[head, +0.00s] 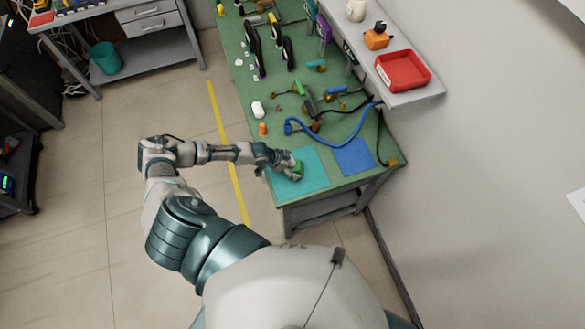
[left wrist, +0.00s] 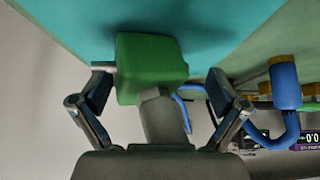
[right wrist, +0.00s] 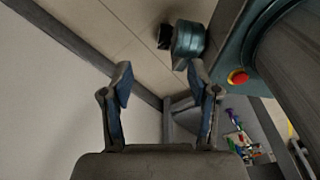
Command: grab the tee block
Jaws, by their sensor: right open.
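The tee block is a green block with a grey stem. In the head view the green block (head: 299,167) is on the teal mat (head: 313,159) at the near end of the green table. In the left wrist view the tee block (left wrist: 150,68) is between the fingers of my left gripper (left wrist: 160,82), its stem pointing toward the palm. A gap shows on the right side; contact on the left is unclear. My left gripper (head: 291,167) is open around it. My right gripper (right wrist: 158,75) is open and empty in the right wrist view.
A blue mat (head: 354,157) lies right of the teal mat. A blue hose (head: 345,138), an orange cylinder (head: 262,129) and a white object (head: 257,108) lie farther back. A red tray (head: 402,71) is on the shelf along the wall.

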